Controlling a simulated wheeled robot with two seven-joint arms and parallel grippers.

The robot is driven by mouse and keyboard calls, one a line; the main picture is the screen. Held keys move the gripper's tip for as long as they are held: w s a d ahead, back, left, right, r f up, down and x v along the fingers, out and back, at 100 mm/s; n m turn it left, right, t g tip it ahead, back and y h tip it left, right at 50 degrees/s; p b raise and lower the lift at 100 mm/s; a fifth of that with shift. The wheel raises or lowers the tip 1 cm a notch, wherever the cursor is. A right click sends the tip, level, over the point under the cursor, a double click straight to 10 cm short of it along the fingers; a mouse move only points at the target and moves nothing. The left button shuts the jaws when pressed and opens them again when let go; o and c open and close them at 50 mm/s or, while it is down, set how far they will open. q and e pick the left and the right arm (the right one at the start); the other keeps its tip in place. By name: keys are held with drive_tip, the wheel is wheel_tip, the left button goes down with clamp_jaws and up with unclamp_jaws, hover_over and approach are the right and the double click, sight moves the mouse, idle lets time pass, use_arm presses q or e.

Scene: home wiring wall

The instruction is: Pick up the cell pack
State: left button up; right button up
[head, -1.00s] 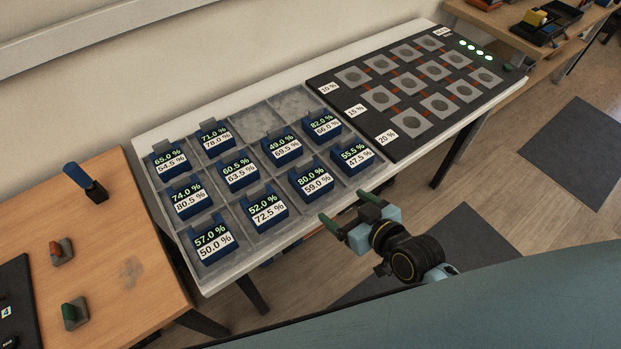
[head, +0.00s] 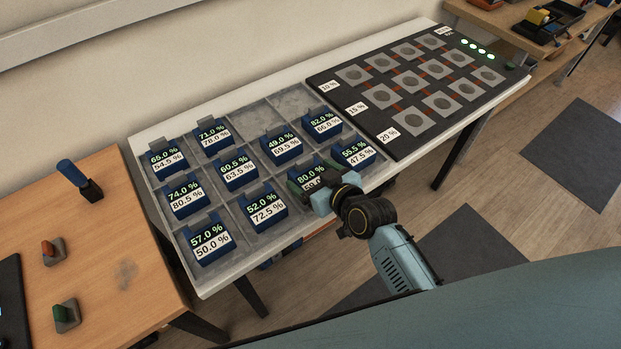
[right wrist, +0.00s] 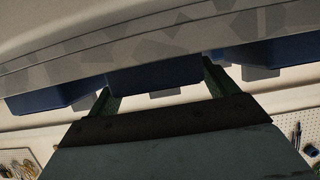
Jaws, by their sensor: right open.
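Several blue cell packs with percentage labels sit in a grey compartment tray (head: 262,118). My right gripper (head: 308,178) is open at the tray's front edge, with a finger on either side of the pack reading 80.0 % (head: 311,172). That pack's lower label is partly hidden by the gripper. In the right wrist view a blue pack (right wrist: 155,77) shows between the two green fingers of my gripper (right wrist: 160,88). I cannot tell whether the fingers touch it. My left gripper is not in view.
Neighbouring packs reading 52.0 % (head: 264,205) and 55.5 % (head: 354,154) sit close on both sides. A black board (head: 399,128) with grey square pads lies right of the tray. A wooden table (head: 110,220) with small switches stands at the left.

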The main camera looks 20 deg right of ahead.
drive_tip(key=shift+x, duration=0.85)
drive_tip(key=shift+c, duration=0.4)
drive_tip(key=c, duration=0.8)
